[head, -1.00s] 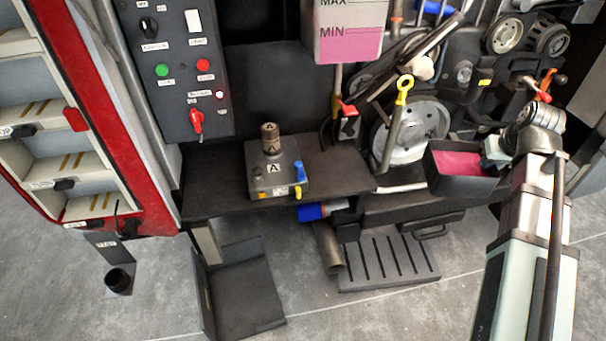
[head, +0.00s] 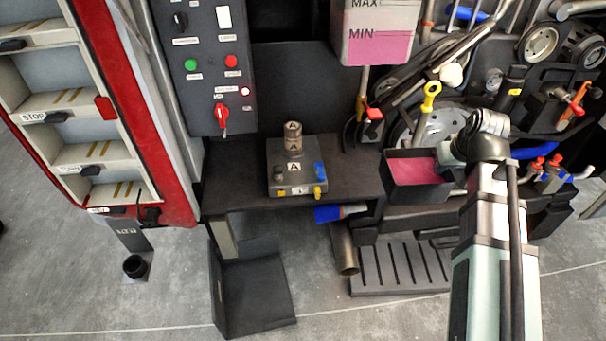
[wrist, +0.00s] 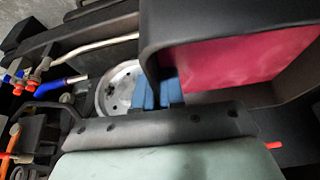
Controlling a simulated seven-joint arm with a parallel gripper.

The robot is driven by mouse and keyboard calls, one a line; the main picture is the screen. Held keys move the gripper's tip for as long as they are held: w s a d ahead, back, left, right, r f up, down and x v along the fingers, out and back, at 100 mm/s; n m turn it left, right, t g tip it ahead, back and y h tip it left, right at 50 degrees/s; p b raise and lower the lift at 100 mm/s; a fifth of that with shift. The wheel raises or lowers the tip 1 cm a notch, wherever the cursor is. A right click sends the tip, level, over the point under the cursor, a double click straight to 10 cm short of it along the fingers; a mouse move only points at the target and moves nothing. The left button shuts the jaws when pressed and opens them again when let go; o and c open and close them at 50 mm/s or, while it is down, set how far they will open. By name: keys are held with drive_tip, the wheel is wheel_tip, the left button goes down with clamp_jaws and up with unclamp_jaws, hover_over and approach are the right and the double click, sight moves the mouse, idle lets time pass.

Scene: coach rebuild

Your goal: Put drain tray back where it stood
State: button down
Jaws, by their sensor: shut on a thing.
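The drain tray is a black open box with pink-red liquid in it. Its front wall (head: 418,197) shows in the head view, right of the dark bench and in front of the engine. My gripper's blue fingers (wrist: 158,94) are shut on the tray's wall in the wrist view, where the tray's rim (wrist: 215,25) fills the upper right. The tray is held up, roughly level. In the head view my wrist hides most of the fingers and part of the tray's right side.
A grey block marked A (head: 294,178) stands on the dark bench (head: 235,190), left of the tray. A slotted dark plate (head: 400,275) lies on the floor below. A yellow-handled dipstick (head: 431,92) and a pink-filled reservoir (head: 380,35) are behind the tray. Open floor lies in front.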

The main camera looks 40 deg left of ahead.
drive_tip(key=s+a+f+n, duration=0.1)
drive_tip(key=s+a+f, duration=0.4)
drive_tip(key=s+a, duration=0.6)
drive_tip(key=s+a+f+n+g+y, duration=0.1)
drive_tip(key=s+a+f+n, duration=0.1)
drive_tip(key=s+a+f, duration=0.9)
drive_tip(key=s+a+n, duration=0.1)
drive_tip(key=s+a, duration=0.7)
drive_tip(key=a, duration=0.7)
drive_tip(key=w+a+m, duration=0.1)
drive_tip(key=w+a, duration=0.3)
drive_tip(key=a, duration=0.1)
drive_tip(key=w+a+m, duration=0.1)
drive_tip(key=w+a, duration=0.4)
drive_tip(key=w+a+m, duration=0.1)
drive_tip(key=w+a, duration=0.3)
drive_tip(key=a, duration=0.1)
drive_tip(key=shift+w+t+h, duration=0.2)
drive_tip(key=shift+t+h, duration=0.1)
drive_tip(key=shift+t, duration=0.1)
drive_tip(key=shift+w+a+f, duration=0.15)
drive_tip(key=shift+a, duration=0.05)
drive_tip(key=shift+d+f, duration=0.15)
drive_tip(key=shift+f, duration=0.5)
drive_tip(key=shift+f, duration=0.1)
